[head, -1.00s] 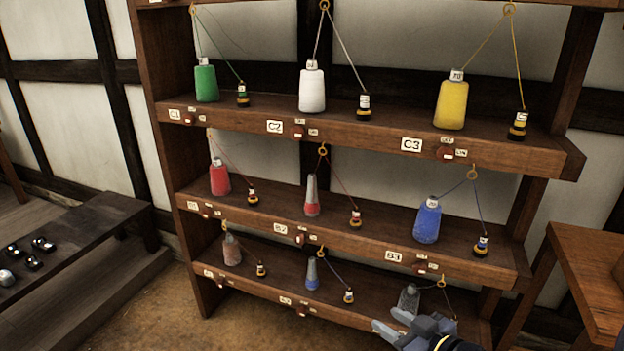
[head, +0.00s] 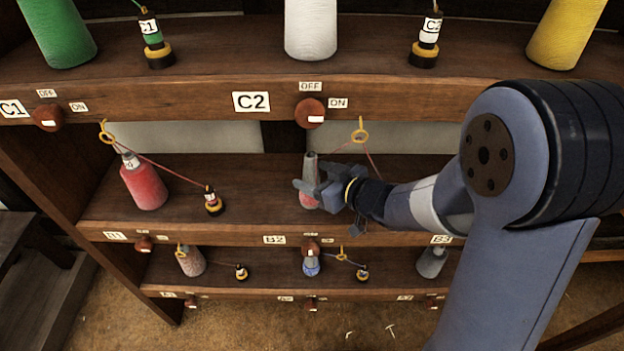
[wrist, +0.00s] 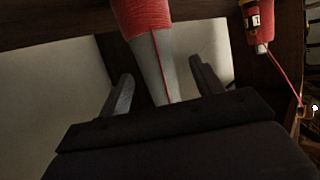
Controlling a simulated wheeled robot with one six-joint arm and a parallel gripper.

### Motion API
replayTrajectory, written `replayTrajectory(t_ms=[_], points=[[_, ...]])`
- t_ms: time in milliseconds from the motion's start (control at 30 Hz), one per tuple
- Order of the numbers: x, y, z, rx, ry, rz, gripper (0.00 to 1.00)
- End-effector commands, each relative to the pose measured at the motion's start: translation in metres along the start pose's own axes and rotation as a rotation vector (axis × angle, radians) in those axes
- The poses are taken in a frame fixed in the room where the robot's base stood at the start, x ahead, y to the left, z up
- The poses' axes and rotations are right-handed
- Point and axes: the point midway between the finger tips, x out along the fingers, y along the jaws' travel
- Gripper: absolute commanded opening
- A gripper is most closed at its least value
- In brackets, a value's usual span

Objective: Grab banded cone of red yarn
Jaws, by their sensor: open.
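The cone at B2 (head: 310,168) stands on the middle shelf, with a bare grey upper part and red yarn around its lower part. In the wrist view the cone (wrist: 152,52) appears upside down, with a red thread running along its grey part. My gripper (head: 314,186) is open at the cone, reaching in from the right and hiding part of it. In the wrist view the fingers of my gripper (wrist: 160,84) lie on either side of the grey part, with gaps visible. A fuller red cone (head: 145,186) stands at B1, left of my gripper.
A yellow guide ring (head: 360,133) with red thread hangs right of the cone. The upper shelf (head: 190,98) with green, white and yellow cones overhangs it. The lower shelf holds smaller cones, including a blue one (head: 311,264).

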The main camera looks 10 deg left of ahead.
Motion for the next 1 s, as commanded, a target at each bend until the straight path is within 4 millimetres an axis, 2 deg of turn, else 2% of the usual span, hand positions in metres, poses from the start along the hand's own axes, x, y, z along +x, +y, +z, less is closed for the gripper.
replayTrajectory(t_ms=[100, 233, 533, 1000], points=[[0.019, -0.001, 0.004, -0.001, -0.003, -0.003, 0.62], [0.034, -0.001, 0.003, -0.001, -0.001, -0.002, 0.62], [0.037, 0.000, 0.002, -0.001, -0.001, 0.000, 0.62], [0.037, 0.000, 0.002, -0.001, -0.001, 0.000, 0.23]])
